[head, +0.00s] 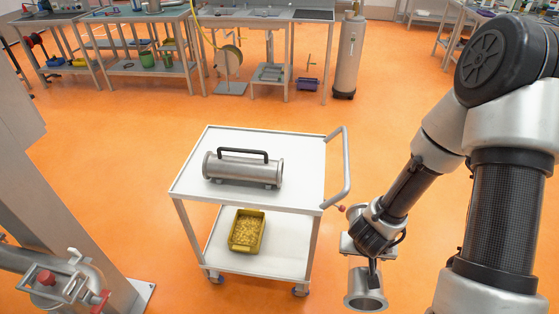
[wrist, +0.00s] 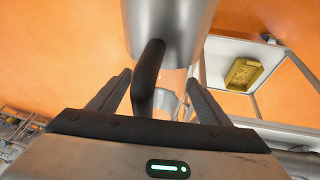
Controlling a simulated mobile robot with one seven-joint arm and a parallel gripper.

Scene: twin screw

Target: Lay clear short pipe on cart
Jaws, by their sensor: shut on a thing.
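My gripper (head: 372,262) is at the right of the cart in the head view, shut on the black handle (wrist: 147,75) of a short pipe (head: 365,289). In the wrist view the handle stands between the two fingers (wrist: 158,80), with the pipe's grey metal end (wrist: 168,28) beyond. A paler part behind the handle may be see-through; I cannot tell surely. In the head view the pipe hangs with an open flanged end showing; the arm hides the rest.
A grey metal pipe with a black handle (head: 243,172) lies across the cart top. A yellow bin (head: 246,232) stands on the lower shelf. The cart's push handle (head: 346,165) rises on its right side. Benches and a gas cylinder (head: 350,55) stand at the back.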

